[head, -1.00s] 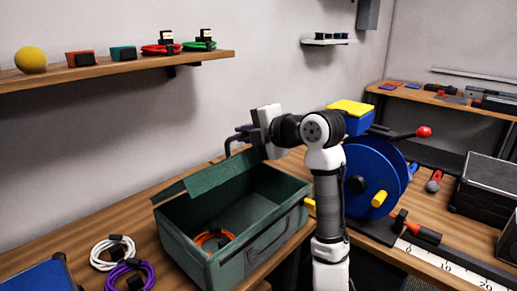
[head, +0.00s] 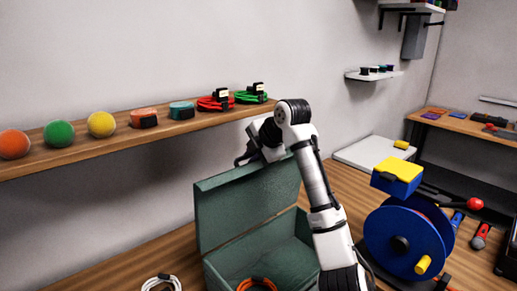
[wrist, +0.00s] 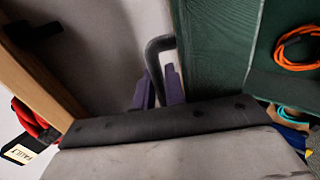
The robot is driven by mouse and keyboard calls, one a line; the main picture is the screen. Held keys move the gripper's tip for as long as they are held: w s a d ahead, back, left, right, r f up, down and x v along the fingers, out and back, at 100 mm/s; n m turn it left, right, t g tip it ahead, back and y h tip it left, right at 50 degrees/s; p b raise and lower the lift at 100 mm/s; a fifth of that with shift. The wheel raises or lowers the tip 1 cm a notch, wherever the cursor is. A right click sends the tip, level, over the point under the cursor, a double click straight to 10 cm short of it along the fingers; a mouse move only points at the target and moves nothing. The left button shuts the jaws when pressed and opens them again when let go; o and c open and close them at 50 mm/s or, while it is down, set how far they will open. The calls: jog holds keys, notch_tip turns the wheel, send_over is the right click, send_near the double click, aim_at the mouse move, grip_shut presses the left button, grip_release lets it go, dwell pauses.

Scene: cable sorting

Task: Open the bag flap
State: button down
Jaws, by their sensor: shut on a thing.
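The green bag (head: 220,280) sits on the table with its top open. Its flap (head: 245,205) stands up, nearly vertical, at the bag's back side. My gripper (head: 245,155) is at the flap's upper edge. In the wrist view its purple fingers (wrist: 157,90) are shut on a dark bent handle (wrist: 158,47) beside the green flap (wrist: 220,45). The finger contact is partly hidden by the gripper body.
A blue reel (head: 405,240) stands to the right. A white cable (head: 160,283) lies left of the bag.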

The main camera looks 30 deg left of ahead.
jog(key=shift+w+a+f, duration=0.15)
jog(key=shift+a, duration=0.4)
jog(key=c, duration=1.8)
grip_release()
jog(key=b+v, duration=0.1)
jog(key=v, duration=0.6)
jog(key=b+v, duration=0.2)
jog(key=v, duration=0.4)
jog(key=shift+r, duration=0.45)
jog(key=shift+f, duration=0.1)
